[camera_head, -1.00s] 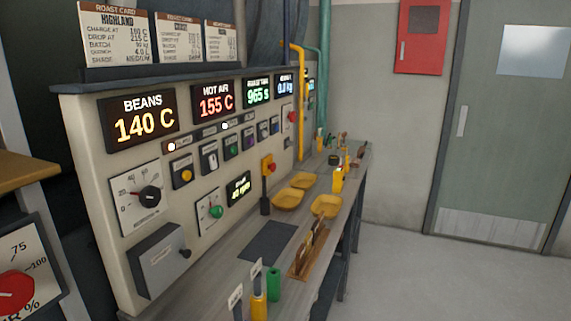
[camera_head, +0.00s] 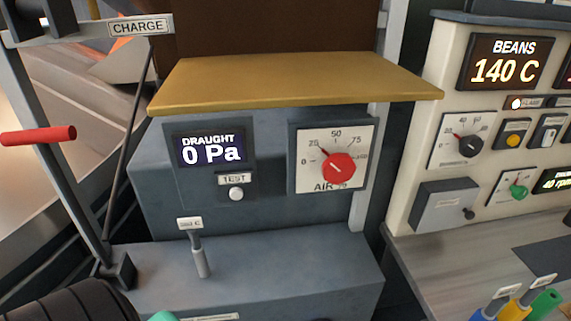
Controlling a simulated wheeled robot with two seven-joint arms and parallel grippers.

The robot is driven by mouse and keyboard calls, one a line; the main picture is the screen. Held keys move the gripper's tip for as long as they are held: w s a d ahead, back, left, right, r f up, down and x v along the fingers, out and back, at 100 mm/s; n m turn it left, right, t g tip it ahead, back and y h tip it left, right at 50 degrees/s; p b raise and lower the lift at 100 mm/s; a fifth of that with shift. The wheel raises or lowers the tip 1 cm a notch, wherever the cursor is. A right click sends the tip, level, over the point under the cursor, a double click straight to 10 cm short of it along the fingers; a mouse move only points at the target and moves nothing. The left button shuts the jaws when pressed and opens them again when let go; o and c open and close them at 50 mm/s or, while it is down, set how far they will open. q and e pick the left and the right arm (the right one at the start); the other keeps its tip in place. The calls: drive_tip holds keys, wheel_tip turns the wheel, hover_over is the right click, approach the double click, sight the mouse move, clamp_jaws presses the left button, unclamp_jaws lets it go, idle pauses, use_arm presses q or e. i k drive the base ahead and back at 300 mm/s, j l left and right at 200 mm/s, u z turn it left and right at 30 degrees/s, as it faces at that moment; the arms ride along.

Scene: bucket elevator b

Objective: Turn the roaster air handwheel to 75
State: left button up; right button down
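The roaster air handwheel (camera_head: 339,168) is a red round knob on a white square dial plate (camera_head: 358,184) marked AIR %, with a scale from 0 through 25, 50 and 75 up to 100. The plate is on a grey-blue machine housing, right of the draught display. A small red pointer tip at the knob's upper left points near the 25 mark; its exact reading is too small to tell. Neither of my grippers is in view, and nothing touches the handwheel.
A yellow shelf (camera_head: 290,80) juts out just above the dial. The draught display (camera_head: 210,152) reads 0 Pa, with a TEST button (camera_head: 236,194) below. A short lever (camera_head: 199,257) stands lower left. A red-handled lever (camera_head: 38,136) is at far left. The control panel (camera_head: 440,100) stands right.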

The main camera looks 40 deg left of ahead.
sight(338, 169)
drive_tip(key=u, duration=0.8)
drive_tip(key=l, duration=0.2)
